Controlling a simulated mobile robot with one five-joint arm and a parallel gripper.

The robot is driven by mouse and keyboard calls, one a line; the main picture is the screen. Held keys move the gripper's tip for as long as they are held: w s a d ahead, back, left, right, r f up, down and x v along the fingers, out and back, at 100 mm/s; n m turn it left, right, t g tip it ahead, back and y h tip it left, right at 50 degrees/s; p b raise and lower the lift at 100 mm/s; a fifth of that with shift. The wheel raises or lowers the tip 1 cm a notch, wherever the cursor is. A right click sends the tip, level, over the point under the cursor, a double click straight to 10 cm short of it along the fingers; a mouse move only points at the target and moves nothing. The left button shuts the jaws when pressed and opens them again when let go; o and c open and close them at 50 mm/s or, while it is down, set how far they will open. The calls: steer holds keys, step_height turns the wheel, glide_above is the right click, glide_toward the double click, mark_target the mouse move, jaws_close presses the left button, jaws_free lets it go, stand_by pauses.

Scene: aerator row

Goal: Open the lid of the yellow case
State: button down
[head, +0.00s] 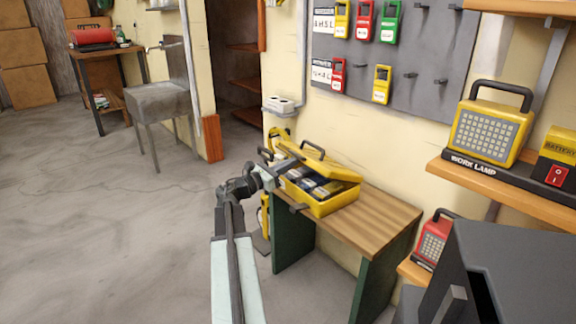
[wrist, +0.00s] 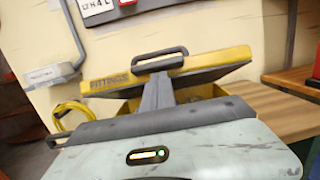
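The yellow case (head: 335,204) stands on a small wooden-topped table, with dark blue packs showing inside. Its lid (head: 328,164) is raised part way and tilted, with a dark handle on top. In the wrist view the lid (wrist: 215,64), lettered FITTINGS, shows its front edge and dark underside. My gripper (head: 288,164) is at the left, front side of the case, close to the lid's edge. In the wrist view a dark finger of my gripper (wrist: 157,92) reaches up to the lid's edge and seems to touch it. I cannot tell whether the fingers are apart.
The table's wooden top (head: 385,220) is bare to the right of the case. A shelf with a yellow work lamp (head: 490,130) and a red lamp (head: 433,238) stand at the right. A pegboard (head: 420,50) hangs behind. The floor at left is open, with a sink (head: 160,98) beyond.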

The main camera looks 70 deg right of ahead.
mark_target(296, 153)
steer(key=shift+s+d+r, duration=0.15)
steer(key=shift+d+r, duration=0.05)
steer(key=shift+r, duration=0.3)
steer(key=r+p, duration=0.1)
steer(key=s+d+r+p, duration=0.1)
steer(key=shift+d+r+p, duration=0.15)
steer(key=shift+r+p, duration=0.05)
steer(key=shift+p, duration=0.2)
steer(key=shift+s+d, duration=0.15)
steer(key=shift+r, duration=0.15)
steer(key=shift+s+d+r+p, duration=0.45)
steer(key=shift+d+r+p, duration=0.15)
steer(key=shift+r+p, duration=0.25)
steer(key=shift+s+d+r+p, duration=0.15)
steer(key=shift+s+d+p, duration=0.1)
steer(key=shift+d+p, duration=0.1)
